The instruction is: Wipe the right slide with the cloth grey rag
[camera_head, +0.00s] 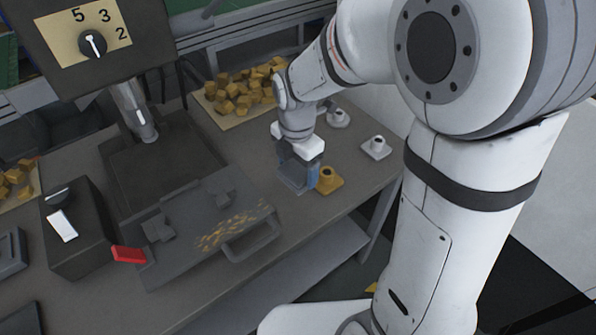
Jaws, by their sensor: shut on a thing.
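My gripper (298,182) is at the right part of the bench, low over its top, with its jaws shut. A grey-blue form with a bright blue patch shows at the jaws. I cannot tell if this is the grey rag or part of the gripper; no rag can be made out elsewhere. A dark grey machine stands left of the gripper. Its sloping front plate (190,222) has a small block at left and another at right (225,198). Yellow specks (232,232) are scattered over the plate's lower right part. I cannot tell which part is the right slide.
A yellow holed piece (330,181) stands right beside my gripper. Two white holed pieces (375,148) stand behind it. A tray of yellow blocks (240,92) is at the back. A black box (78,235) and red handle (129,254) are at left. A handle loop (252,244) juts forward.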

